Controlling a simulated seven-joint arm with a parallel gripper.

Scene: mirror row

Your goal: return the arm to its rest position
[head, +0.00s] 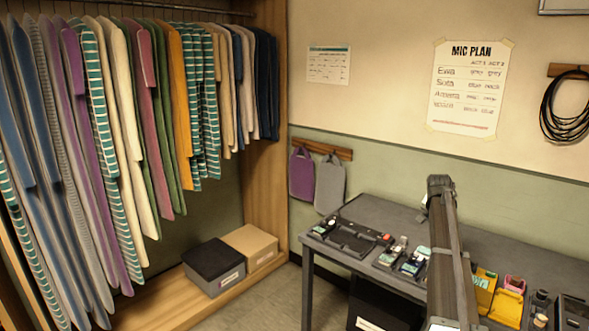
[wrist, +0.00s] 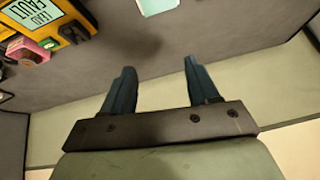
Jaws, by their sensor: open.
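My gripper (wrist: 158,65) shows in the wrist view with its two dark fingers apart and nothing between them. It is over the grey table (wrist: 240,45), near an edge of it, with the pale floor or wall beyond. I cannot tell its exact height. In the head view my arm stands upright in front of the table (head: 385,215), and I cannot make out the fingers there. The arm hides part of the table's middle.
In the head view, a black tray (head: 352,238) and several small devices (head: 412,262) lie on the table. A clothes rack stands left.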

